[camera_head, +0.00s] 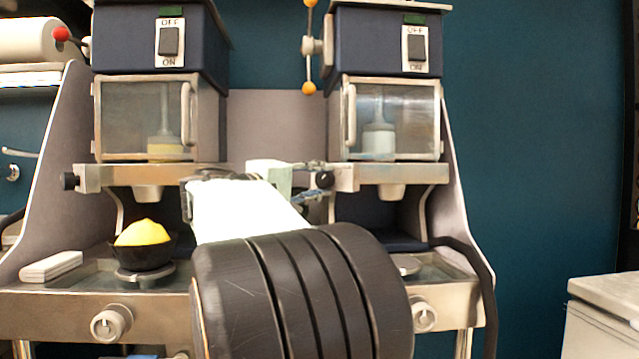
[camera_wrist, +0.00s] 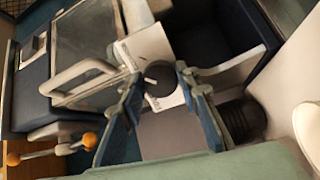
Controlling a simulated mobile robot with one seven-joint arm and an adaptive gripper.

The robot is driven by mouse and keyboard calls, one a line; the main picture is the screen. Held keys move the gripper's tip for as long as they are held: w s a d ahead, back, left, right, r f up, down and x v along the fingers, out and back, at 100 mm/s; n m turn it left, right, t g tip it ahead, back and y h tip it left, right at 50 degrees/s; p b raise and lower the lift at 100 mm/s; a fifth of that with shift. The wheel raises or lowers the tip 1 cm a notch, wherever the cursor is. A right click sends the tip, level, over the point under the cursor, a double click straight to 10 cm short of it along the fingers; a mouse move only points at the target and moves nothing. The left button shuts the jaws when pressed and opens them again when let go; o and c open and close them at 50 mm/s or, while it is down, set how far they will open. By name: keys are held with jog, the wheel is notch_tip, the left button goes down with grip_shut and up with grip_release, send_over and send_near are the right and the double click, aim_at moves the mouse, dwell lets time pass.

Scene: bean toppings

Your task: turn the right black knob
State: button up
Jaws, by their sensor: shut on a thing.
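The right black knob (camera_head: 324,180) sits on the left end of the right machine's metal bar. It also shows in the wrist view (camera_wrist: 160,77), between my fingertips. My gripper (camera_head: 314,181) reaches it from the left, and its two blue-grey fingers (camera_wrist: 162,84) are shut on the knob from both sides. The other black knob (camera_head: 70,181) is on the left end of the left machine's bar, away from my gripper. My arm hides the middle of the counter in the head view.
Two machines with glass-fronted boxes (camera_head: 145,115) (camera_head: 395,115) stand side by side. A black bowl (camera_head: 143,254) with yellow topping sits under the left one. A lever with orange balls (camera_head: 309,88) stands above the knob. A black hose (camera_head: 478,262) hangs at right.

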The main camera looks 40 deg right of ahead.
jog(key=o, duration=1.2)
jog(key=shift+c, duration=0.2)
jog(key=shift+a, duration=0.1)
jog(key=v, duration=1.2)
